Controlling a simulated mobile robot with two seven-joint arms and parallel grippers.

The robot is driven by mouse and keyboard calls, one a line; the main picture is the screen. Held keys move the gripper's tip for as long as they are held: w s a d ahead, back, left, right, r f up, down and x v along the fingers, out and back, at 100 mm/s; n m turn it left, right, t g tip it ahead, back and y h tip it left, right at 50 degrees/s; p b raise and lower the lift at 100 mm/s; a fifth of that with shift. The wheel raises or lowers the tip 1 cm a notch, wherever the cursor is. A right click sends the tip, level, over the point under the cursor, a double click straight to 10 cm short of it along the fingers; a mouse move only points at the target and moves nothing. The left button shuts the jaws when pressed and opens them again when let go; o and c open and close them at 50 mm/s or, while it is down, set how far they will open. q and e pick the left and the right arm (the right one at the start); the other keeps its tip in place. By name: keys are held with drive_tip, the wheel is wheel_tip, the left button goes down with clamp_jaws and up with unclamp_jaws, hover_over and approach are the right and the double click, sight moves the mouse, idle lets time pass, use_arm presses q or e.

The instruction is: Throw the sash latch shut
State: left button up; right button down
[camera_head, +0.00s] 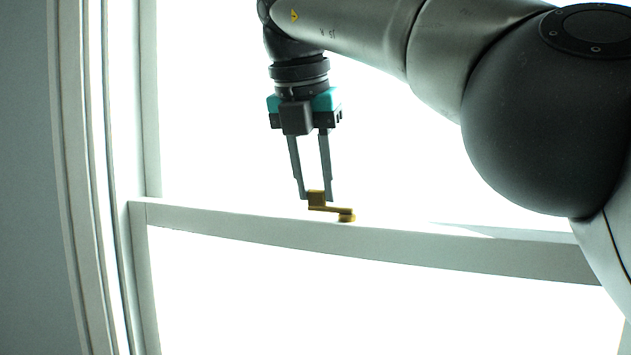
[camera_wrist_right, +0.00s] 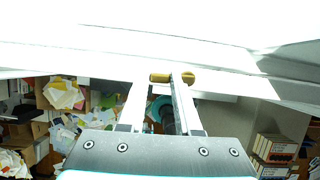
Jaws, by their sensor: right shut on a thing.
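The brass sash latch (camera_head: 345,215) sits on top of the white window sash's horizontal rail (camera_head: 240,225). Its lever arm runs left from the round pivot to a block-shaped handle (camera_head: 316,197). My right gripper (camera_head: 316,195) points down from above and is shut on that handle, one finger on each side. In the right wrist view, the latch handle (camera_wrist_right: 160,77) lies between the tips of my right gripper (camera_wrist_right: 158,80), and the round pivot (camera_wrist_right: 188,77) shows just right of the right finger. My left gripper is not in view.
A vertical window frame (camera_head: 85,180) stands at the left. Bright glass fills the space above and below the rail. In the wrist view, papers (camera_wrist_right: 63,93) lie scattered at lower left and stacked boxes (camera_wrist_right: 275,148) stand at lower right.

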drive_tip(key=shift+w+f+m, duration=0.1)
drive_tip(key=shift+f+m, duration=0.05)
drive_tip(key=shift+m, duration=0.15)
idle(0.5)
drive_tip(key=c, duration=0.6)
unclamp_jaws()
drive_tip(key=shift+c, duration=0.2)
drive_tip(key=shift+o, duration=0.2)
